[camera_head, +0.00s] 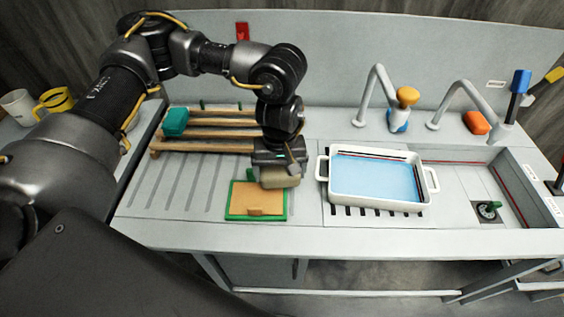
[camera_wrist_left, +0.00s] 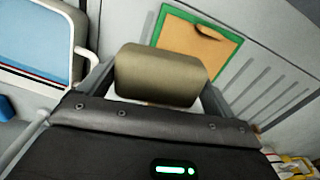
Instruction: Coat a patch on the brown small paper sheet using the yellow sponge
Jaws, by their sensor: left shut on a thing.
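The brown small paper sheet (camera_head: 243,197) lies on a green-edged board (camera_head: 231,213) on the counter; a small brown piece shows at its front edge. My left gripper (camera_head: 281,170) is shut on the sponge (camera_head: 283,180), a dull yellow-khaki block, at the sheet's right back corner. In the left wrist view the sponge (camera_wrist_left: 160,72) sits between both fingers and overlaps the near corner of the sheet (camera_wrist_left: 185,36). I cannot tell whether the sponge touches the sheet. My right gripper is out of view.
A white tray (camera_head: 428,208) with blue liquid stands just right of the sheet. A wooden rack (camera_head: 225,134) with a green sponge (camera_head: 175,122) lies behind. Taps, an orange sponge (camera_head: 476,123) and a sink are at right. The ribbed counter left of the sheet is clear.

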